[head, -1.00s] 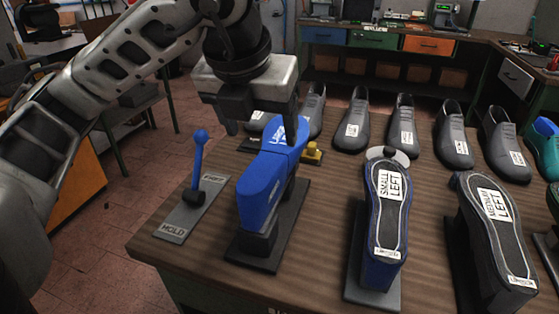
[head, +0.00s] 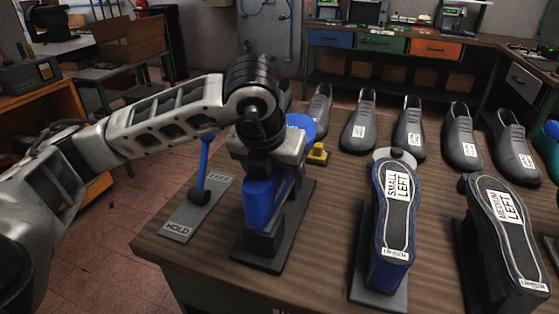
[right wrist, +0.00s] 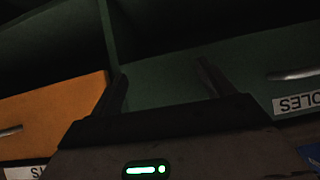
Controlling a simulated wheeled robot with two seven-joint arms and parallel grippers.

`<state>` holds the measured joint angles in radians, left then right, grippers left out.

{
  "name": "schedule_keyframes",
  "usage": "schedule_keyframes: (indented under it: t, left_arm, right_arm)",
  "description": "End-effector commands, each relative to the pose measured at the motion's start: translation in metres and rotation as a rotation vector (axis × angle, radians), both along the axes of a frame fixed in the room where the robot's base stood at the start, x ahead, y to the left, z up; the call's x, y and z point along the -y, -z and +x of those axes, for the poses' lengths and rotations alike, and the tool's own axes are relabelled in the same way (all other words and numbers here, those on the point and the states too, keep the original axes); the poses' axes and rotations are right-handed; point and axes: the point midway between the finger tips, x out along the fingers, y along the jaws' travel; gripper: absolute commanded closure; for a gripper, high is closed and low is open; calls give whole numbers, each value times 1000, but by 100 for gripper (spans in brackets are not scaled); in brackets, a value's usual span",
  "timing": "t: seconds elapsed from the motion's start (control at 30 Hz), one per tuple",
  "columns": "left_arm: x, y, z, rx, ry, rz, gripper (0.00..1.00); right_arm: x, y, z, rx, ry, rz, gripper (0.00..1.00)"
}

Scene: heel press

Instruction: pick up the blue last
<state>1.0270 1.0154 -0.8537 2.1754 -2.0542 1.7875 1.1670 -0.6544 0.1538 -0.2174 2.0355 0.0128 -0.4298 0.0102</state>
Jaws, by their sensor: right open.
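The blue last (head: 258,195) sits on a black stand (head: 262,245) at the left of the table, with a blue end showing behind my left gripper. My left gripper (head: 272,168) is right over the middle of the last and hides part of it. Its fingertips are mostly hidden, so I cannot tell whether they touch or grip the last. My right gripper (right wrist: 163,88) shows in the right wrist view, open and empty, facing drawer fronts.
A lever (head: 203,160) on a grey HOLD plate (head: 178,228) stands left of the last. A yellow knob (head: 318,153) is just behind it. A SMALL LEFT last (head: 393,215) and a MEDIUM LEFT last (head: 503,220) stand right. Grey shoes (head: 358,125) line the back.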

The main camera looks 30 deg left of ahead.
Motion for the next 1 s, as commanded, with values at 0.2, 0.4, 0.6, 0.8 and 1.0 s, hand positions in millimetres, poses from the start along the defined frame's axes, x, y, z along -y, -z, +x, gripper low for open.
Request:
schedule_keyframes:
  t: [0.2,0.4,0.6,0.8,1.0]
  left_arm:
    - [0,0,0,0,0,0,39]
    - [0,0,0,1,0,1,86]
    - [0,-2,1,6,-1,0,86]
    - [0,-9,1,9,-1,0,86]
    - [1,-34,2,13,1,-2,86]
  right_arm:
    - [-1,0,1,0,8,7,19]
    - [-2,-1,0,-1,9,9,19]
    - [-1,0,-2,-7,10,9,19]
    - [-1,3,-3,-10,8,8,19]
    - [0,9,-4,-11,4,3,19]
